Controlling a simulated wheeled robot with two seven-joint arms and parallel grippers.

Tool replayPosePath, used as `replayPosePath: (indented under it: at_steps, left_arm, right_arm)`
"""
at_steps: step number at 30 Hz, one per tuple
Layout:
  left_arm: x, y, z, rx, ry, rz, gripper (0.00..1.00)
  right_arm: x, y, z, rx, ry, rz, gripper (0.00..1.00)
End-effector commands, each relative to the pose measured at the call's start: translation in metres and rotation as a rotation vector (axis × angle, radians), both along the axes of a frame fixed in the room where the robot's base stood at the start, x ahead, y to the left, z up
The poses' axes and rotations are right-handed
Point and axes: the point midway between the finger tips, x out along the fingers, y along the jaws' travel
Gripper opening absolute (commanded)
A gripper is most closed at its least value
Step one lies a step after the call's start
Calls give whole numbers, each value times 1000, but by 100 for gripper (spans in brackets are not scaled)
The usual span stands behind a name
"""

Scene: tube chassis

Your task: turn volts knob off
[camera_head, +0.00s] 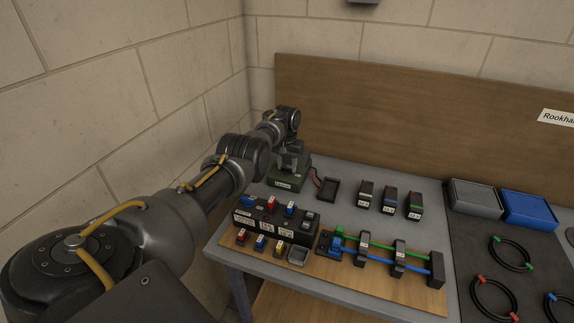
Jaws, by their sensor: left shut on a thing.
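A dark green box (286,180) with a small label on its front stands at the back left of the grey table. My left arm reaches in from the left, and my left gripper (287,163) points down onto the top of this box. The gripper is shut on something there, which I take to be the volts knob. The knob itself is hidden behind the gripper, so its setting cannot be seen. My right gripper is not in view.
A red lead runs from the green box to a black cradle (327,189). A black labelled block (272,220) with coloured pieces stands in front. A wooden board (385,283) carries green and blue tubes. Grey and blue bins (528,209) stand at right.

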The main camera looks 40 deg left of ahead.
Motion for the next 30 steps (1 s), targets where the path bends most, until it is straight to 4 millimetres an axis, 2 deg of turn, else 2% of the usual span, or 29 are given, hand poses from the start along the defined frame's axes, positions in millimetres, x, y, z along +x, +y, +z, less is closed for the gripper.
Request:
replayPosePath:
  at_steps: [4,5,9,17,20,25,30]
  left_arm:
    - [-1,0,-1,-1,3,-3,17]
    - [-1,0,-1,-1,4,-3,43]
    - [0,0,-1,-1,3,-2,61]
    - [0,0,0,0,1,-1,62]
    - [0,0,6,-1,0,0,62]
    - [0,0,35,2,-3,-1,62]
    - [1,0,64,0,-3,0,62]
  right_arm:
    - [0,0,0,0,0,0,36]
    - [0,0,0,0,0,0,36]
    - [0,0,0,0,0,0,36]
    - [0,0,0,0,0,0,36]
    - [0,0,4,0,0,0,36]
    - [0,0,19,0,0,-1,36]
    - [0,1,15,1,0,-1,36]
